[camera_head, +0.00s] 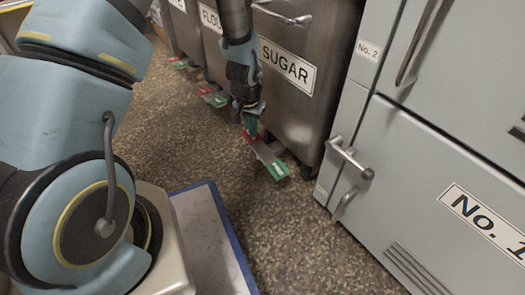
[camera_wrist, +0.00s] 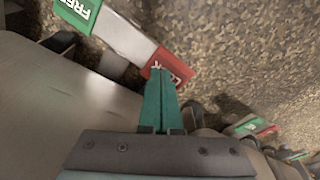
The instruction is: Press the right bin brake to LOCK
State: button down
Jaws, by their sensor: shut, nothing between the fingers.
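The right bin (camera_head: 310,104), labelled SUGAR, is a steel bin beside the grey cabinet. Its brake pedal (camera_head: 264,153) sticks out low at its front, with a red end and a green end. In the wrist view the green end (camera_wrist: 80,10) reads FREE and the red end (camera_wrist: 176,72) bears letters partly hidden by my fingertips. My gripper (camera_head: 250,132) is shut and empty, pointing down at the red end. In the wrist view its green fingertips (camera_wrist: 160,72) overlap the red end's edge; I cannot tell whether they touch it.
Brake pedals of the other bins (camera_head: 212,97) (camera_head: 179,62) stand farther back on the left. The grey cabinet (camera_head: 440,170) with protruding handles (camera_head: 350,158) closes off the right. A blue-edged pale platform (camera_head: 207,235) lies near the bottom. Speckled floor is clear in front of the bin.

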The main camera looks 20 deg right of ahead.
jog(key=shift+f+b, duration=0.55)
jog(key=shift+f, duration=0.7)
dwell(0.4)
jog(key=shift+r, duration=0.1)
notch_tip(320, 180, up, 7)
jog(key=p, duration=0.6)
jog(key=shift+p, duration=0.4)
